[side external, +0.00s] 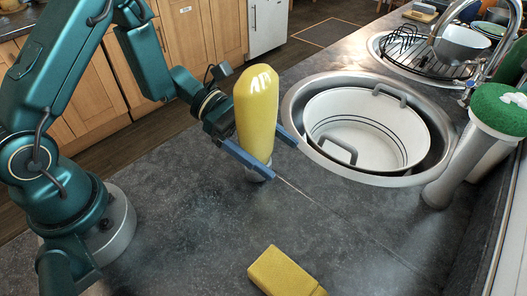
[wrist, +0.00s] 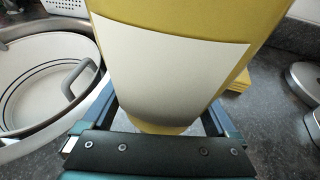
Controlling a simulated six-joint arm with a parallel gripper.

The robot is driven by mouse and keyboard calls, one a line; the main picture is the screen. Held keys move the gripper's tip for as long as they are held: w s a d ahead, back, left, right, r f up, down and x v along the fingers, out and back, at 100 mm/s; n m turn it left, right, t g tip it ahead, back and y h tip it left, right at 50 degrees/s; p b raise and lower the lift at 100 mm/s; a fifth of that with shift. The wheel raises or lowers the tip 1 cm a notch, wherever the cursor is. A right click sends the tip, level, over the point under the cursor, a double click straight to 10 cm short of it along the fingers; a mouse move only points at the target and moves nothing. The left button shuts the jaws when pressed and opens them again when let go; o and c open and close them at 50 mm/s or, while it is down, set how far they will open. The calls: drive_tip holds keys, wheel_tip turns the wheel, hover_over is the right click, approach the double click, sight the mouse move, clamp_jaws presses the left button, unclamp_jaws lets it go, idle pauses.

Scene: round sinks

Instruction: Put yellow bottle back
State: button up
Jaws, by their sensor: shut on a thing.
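The yellow bottle (side external: 256,108) is upright, with its rounded end up and its narrow white end down near the grey counter. In the side view my gripper (side external: 266,160) is shut on the bottle's lower part, one finger on each side. In the wrist view the yellow bottle (wrist: 250,12) fills the middle, with a blank pale label facing the camera, between the fingers of my gripper (wrist: 160,115). I cannot tell whether the bottle's lower end touches the counter.
A round sink (side external: 296,100) holding a white basin (side external: 345,165) is right of the bottle. A yellow sponge (side external: 286,272) lies on the counter in front. A green-topped cylinder (side external: 456,165) stands at the right, below a faucet (side external: 480,70). The counter around the sponge is clear.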

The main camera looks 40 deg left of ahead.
drive_tip(key=shift+f, duration=0.15)
drive_tip(key=o, duration=1.5)
drive_tip(key=shift+o, duration=0.2)
drive_tip(key=shift+a+r, duration=0.15)
drive_tip(key=shift+r, duration=0.1)
drive_tip(key=v, duration=1.1)
drive_tip(key=shift+a, duration=0.25)
drive_tip(key=shift+s+r, duration=0.15)
